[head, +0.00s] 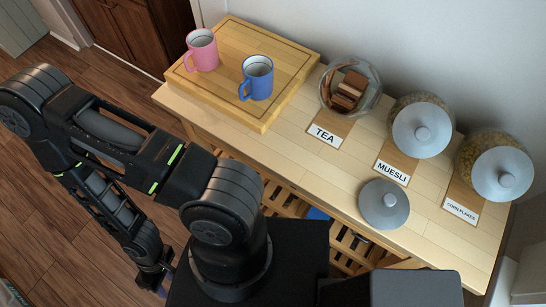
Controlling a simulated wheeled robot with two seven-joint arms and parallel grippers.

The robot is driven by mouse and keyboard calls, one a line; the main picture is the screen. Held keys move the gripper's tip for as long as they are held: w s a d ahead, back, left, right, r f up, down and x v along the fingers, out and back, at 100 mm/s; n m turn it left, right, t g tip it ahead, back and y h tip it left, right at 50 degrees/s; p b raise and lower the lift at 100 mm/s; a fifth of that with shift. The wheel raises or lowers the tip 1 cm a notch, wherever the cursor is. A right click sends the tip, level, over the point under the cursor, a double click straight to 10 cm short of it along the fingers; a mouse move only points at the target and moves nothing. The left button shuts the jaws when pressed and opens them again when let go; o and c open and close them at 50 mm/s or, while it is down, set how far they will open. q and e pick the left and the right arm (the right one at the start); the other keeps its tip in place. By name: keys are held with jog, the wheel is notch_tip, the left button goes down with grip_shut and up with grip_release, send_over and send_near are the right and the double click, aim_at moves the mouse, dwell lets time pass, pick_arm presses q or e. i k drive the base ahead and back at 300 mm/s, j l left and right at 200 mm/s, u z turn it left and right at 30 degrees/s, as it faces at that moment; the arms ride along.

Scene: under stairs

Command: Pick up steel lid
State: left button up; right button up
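The steel lid (384,205) is a round grey disc with a small knob on top. It lies flat on the wooden table near its front edge, below the MUESLI label. My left arm bends out at the left, and its gripper (158,279) hangs low beside the table's left front, small and dark. A dark block at the bottom right appears to be my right gripper (415,288); its fingers do not show. Neither gripper touches the lid, and I cannot tell how either stands.
An open tea jar (350,87) and lidded muesli (421,125) and corn flakes (495,165) jars stand along the table's back. A pink mug (202,50) and blue mug (257,78) stand on a cutting board (285,50). The table (325,178) is clear left of the lid.

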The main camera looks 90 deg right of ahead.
aim_at(382, 204)
jog(key=j+z, duration=0.1)
jog(key=z, duration=0.45)
jog(key=i+j+z, duration=0.1)
jog(key=z, duration=0.45)
jog(key=j+z, duration=0.15)
jog(key=z, duration=0.45)
jog(key=j+z, duration=0.15)
jog(key=z, duration=0.4)
jog(key=j+z, duration=0.15)
jog(key=z, duration=0.4)
jog(key=k+z, duration=0.1)
jog(key=z, duration=0.45)
jog(key=k+j+z, duration=0.1)
jog(key=z, duration=0.45)
jog(key=k+z, duration=0.1)
jog(key=z, duration=0.45)
jog(key=j, duration=0.1)
